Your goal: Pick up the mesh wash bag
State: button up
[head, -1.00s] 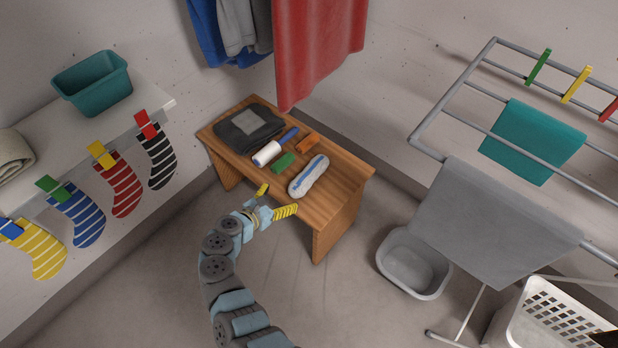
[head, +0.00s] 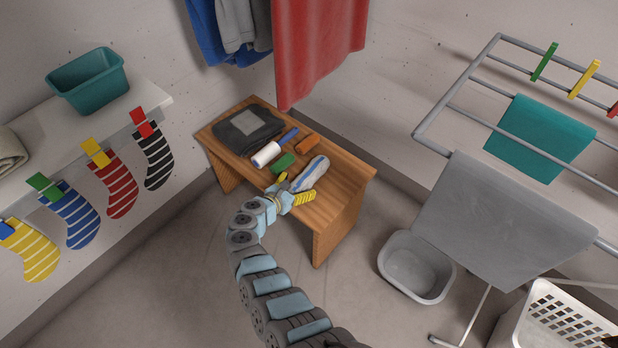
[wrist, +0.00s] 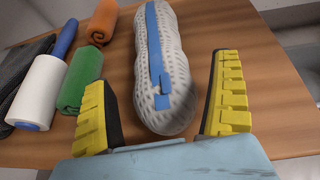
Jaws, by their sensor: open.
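The mesh wash bag (head: 314,174) is a white, rounded, elongated bag with a blue zip strip, lying on the wooden bench (head: 345,185). In the wrist view the bag (wrist: 180,85) runs away from me, its near end between my fingers. My gripper (head: 293,187) has yellow ribbed fingers and is at the bench's front edge, by the near end of the bag. In the wrist view my gripper (wrist: 163,105) is open, with a gap between each finger and the bag. Part of the bag's near end is hidden by my gripper in the head view.
Left of the bag lie a green rolled cloth (head: 282,163), an orange rolled cloth (head: 307,143), a lint roller (head: 268,154) and a dark folded garment (head: 240,140). The green roll is close to my left finger. A red cloth (head: 315,50) hangs behind the bench.

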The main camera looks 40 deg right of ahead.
aim_at(305, 180)
jog(key=shift+b+x, duration=0.85)
jog(key=shift+x, duration=1.25)
jog(key=shift+s, duration=0.1)
jog(key=c, duration=1.3)
